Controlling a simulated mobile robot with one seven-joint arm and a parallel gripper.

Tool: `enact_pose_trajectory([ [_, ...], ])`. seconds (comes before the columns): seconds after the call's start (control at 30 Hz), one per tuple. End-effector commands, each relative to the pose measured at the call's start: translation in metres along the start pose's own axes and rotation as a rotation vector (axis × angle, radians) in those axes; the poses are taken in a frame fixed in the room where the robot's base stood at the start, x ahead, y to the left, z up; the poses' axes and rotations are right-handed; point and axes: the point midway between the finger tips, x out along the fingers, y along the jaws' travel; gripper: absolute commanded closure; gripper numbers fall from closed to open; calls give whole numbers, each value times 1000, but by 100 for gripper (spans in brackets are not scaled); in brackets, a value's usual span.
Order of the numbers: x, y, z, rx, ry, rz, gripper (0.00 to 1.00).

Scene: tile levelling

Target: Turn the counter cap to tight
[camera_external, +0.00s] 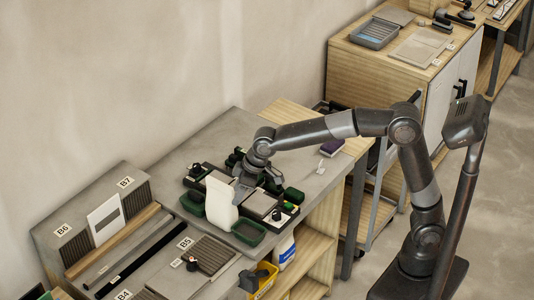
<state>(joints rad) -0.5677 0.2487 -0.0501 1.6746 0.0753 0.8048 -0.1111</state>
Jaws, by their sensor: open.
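Several small dark round caps or knobs stand on the grey counter (190,142). One knob (195,171) is at the left of the tile area and another knob (276,214) is at its front right. I cannot tell which is the counter cap, or how far it is turned. My gripper (242,194) is open and points down over the middle of the tile area, just right of a tall white container (220,204). The container hides part of the surface behind it, and my gripper and wrist hide more. I see nothing held in the jaws.
Green trays stand close around the work area, including a front tray (249,233) and a right tray (293,195). A lower bench on the left has labelled slots and a black-topped knob (191,263). A yellow bin (262,281) is below. The counter's back left is clear.

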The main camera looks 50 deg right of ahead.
Motion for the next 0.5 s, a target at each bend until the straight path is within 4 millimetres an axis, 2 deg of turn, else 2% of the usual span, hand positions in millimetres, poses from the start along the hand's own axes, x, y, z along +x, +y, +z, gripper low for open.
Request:
enact_pose_trajectory([
  [0.2, -20, 17, 16, 32, 5, 13, 50],
  [0.5, -27, 23, 22, 43, 6, 17, 50],
])
